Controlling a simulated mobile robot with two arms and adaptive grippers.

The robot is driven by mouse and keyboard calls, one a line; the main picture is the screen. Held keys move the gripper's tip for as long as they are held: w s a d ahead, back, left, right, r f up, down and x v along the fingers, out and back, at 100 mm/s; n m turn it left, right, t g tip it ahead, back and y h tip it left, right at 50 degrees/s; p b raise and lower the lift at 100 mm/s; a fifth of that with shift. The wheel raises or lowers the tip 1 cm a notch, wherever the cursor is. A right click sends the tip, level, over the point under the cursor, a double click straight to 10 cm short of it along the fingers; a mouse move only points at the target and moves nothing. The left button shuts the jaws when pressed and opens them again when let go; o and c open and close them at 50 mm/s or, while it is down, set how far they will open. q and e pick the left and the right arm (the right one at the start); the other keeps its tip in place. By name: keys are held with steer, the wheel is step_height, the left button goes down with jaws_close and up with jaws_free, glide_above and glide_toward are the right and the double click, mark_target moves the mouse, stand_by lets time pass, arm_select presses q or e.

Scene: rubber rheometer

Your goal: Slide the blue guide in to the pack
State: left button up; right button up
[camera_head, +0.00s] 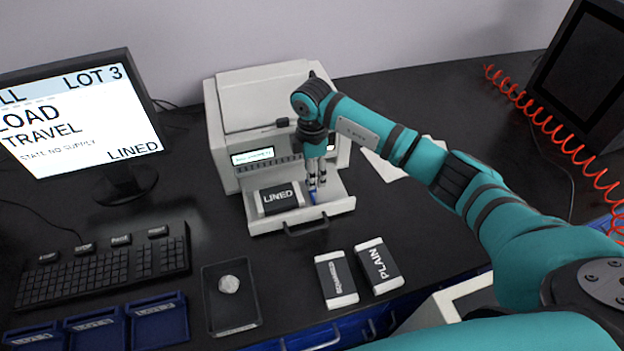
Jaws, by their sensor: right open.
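The blue guide (313,197) is a small blue piece in the open drawer (340,206) of the white machine (236,118). It is mostly hidden behind my right gripper (317,187). The pack labelled LINED (278,199), black with white ends, lies in the drawer just left of the guide. My right gripper points down over the guide with its fingers open, close to or around it; I cannot tell whether they touch it. My left gripper is not in view.
Two packs, one labelled PLAIN (378,266) and another (336,279), lie in front of the drawer. A dark tray (245,318) holds a round pale piece. A monitor (78,115), keyboard (100,270) and blue bins (158,318) stand left. A red coiled cable (560,137) hangs right.

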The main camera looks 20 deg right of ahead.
step_height(320, 180, up, 7)
steer(key=shift+r, duration=0.2)
